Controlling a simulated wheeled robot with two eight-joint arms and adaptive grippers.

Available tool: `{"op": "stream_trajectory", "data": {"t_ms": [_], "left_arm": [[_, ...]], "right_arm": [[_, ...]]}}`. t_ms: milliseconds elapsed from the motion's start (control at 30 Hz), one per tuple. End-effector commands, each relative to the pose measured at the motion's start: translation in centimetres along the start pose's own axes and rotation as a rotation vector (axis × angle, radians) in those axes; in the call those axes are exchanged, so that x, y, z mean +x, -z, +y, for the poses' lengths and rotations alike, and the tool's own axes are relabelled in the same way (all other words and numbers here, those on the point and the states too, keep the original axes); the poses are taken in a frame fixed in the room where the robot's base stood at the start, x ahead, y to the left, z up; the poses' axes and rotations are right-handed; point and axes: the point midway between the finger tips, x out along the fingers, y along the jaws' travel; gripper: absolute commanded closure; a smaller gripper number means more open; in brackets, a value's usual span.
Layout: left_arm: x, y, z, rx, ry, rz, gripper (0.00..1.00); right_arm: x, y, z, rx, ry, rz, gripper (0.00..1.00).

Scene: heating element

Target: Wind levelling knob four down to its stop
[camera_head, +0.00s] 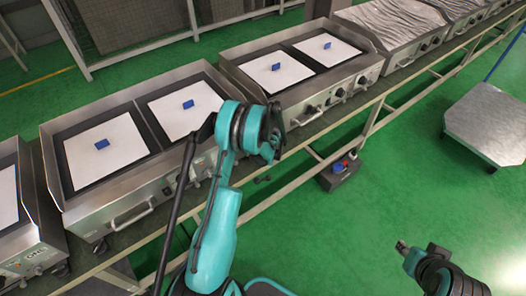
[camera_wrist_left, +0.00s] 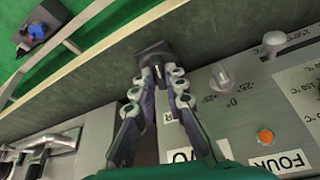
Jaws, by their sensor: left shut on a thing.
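My left gripper (camera_wrist_left: 160,78) is shut on a dark knob (camera_wrist_left: 154,55) at the edge of a steel control panel (camera_wrist_left: 210,82) in the left wrist view. Both jointed fingers touch the knob's sides. The panel has a label reading FOUR (camera_wrist_left: 280,162) beside an orange lamp (camera_wrist_left: 265,137); a second label is partly hidden behind the fingers. In the head view my left wrist (camera_head: 258,130) is over the front right corner of a heating unit (camera_head: 120,212), and hides the knob. My right gripper (camera_head: 403,247) is at lower right, away from the units; its fingers are too small to read.
Grey dials (camera_wrist_left: 220,78) sit right of the fingers, close by. More heating units (camera_head: 335,92) stand in a row along the bench. A dark box with red and blue parts (camera_head: 340,172) lies below on the green floor. A metal cart (camera_head: 490,122) stands at right.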

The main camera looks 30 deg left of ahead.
Motion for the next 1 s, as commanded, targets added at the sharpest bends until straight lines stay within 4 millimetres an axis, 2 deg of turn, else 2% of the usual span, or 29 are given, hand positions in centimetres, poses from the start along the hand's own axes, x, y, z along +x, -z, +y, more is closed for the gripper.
{"op": "stream_trajectory", "data": {"t_ms": [367, 1000], "left_arm": [[0.1, 0.0, 0.2, -0.096, 0.041, 0.000, 1.00], [0.2, 0.2, 0.8, -0.626, 0.261, 0.000, 1.00]], "right_arm": [[0.5, -0.3, 0.0, 0.000, 0.000, 0.000, 0.67], [1.9, -1.4, 0.0, 0.000, 0.000, 0.000, 0.67]]}}
